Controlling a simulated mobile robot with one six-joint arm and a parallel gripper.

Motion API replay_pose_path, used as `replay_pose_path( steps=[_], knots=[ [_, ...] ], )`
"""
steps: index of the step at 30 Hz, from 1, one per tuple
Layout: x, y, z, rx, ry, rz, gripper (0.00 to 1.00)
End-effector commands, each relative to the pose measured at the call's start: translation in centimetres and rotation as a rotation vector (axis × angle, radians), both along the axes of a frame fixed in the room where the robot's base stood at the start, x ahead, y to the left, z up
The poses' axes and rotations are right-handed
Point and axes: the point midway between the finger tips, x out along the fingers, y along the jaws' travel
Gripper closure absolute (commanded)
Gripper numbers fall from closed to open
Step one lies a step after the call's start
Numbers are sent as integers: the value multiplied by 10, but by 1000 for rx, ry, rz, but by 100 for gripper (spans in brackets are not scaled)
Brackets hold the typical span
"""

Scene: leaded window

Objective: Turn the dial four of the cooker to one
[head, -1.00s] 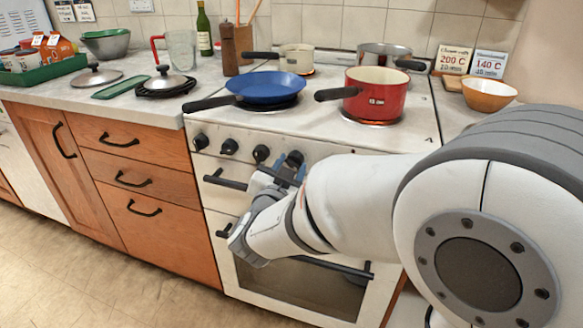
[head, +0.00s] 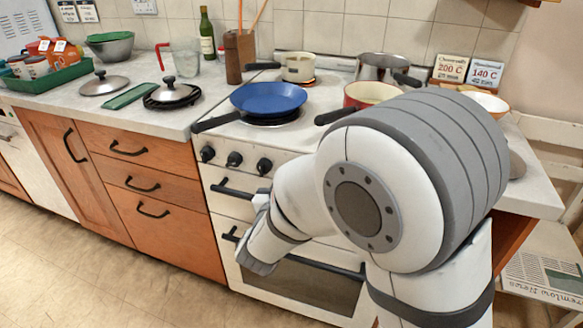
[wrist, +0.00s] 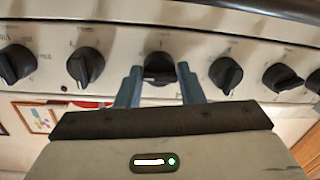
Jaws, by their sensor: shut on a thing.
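The white cooker (head: 232,196) has a row of black dials along its front panel. In the head view three dials show at the left, the third dial (head: 264,165) being closest to my arm; the dials beyond it are hidden behind my arm. In the wrist view my gripper (wrist: 158,78) has its two blue-grey fingers on either side of the middle dial (wrist: 158,67), shut on it. That dial's grip bar lies roughly level across the picture. The dials to either side sit at other angles. I cannot read its markings or confirm its number.
A blue pan (head: 268,98), a red pot (head: 366,94) and other pots stand on the hob above. Black oven handles (head: 330,266) cross the front below the dials. Wooden drawers (head: 150,214) stand to the left. The floor at front left is clear.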

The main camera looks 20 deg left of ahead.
Motion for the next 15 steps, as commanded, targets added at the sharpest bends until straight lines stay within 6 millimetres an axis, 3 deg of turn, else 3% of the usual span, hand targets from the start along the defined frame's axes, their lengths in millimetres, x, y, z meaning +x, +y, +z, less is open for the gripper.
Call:
replay_pose_path(
  steps=[15],
  knots=[
    [0, -1, 4, -409, 35, -2, 88]
  ],
)
